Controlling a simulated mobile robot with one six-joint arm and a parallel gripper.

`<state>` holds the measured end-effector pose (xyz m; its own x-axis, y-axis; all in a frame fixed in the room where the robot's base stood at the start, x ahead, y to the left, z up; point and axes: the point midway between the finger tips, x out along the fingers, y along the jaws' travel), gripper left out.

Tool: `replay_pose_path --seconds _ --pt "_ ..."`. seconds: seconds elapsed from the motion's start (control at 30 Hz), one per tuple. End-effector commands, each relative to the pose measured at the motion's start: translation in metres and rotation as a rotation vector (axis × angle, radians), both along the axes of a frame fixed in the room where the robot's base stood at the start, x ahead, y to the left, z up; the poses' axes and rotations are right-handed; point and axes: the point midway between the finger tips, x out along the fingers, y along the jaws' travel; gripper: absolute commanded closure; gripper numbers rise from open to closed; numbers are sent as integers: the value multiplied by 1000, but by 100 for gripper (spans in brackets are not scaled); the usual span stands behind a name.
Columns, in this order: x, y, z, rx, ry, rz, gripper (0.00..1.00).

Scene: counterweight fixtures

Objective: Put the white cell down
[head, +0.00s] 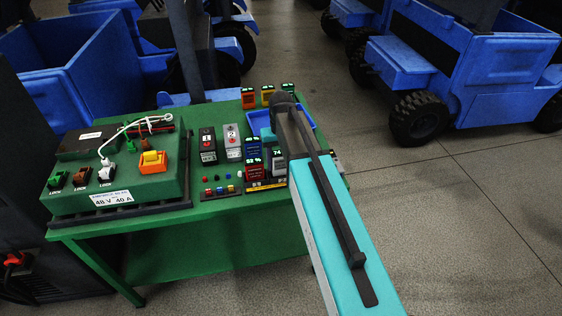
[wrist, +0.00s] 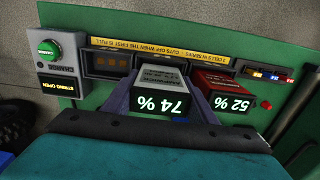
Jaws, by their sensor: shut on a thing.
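The white cell (wrist: 162,76), with a lit 74 % readout, is between the two dark fingers of my gripper (wrist: 160,88) in the wrist view. My gripper is shut on it. The cell lines up with the middle of a charger strip (wrist: 120,44); I cannot tell whether it is seated there or held just above. A red cell (wrist: 224,84) reading 52 % is right beside it, on the right. In the head view a readout of 74 on the white cell (head: 278,154) shows beside my arm, which hides much of that area.
An empty bay (wrist: 108,62) is left of the white cell, beside a display reading STRING OPEN (wrist: 58,84) and a green button (wrist: 46,48).

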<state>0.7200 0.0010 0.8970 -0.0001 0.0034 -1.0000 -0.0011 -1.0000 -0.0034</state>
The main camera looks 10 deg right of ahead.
Motion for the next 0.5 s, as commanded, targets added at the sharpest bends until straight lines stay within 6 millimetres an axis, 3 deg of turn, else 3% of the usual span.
replay_pose_path --seconds 0.5 --pt "0 0 -10 0 -1 0 85"
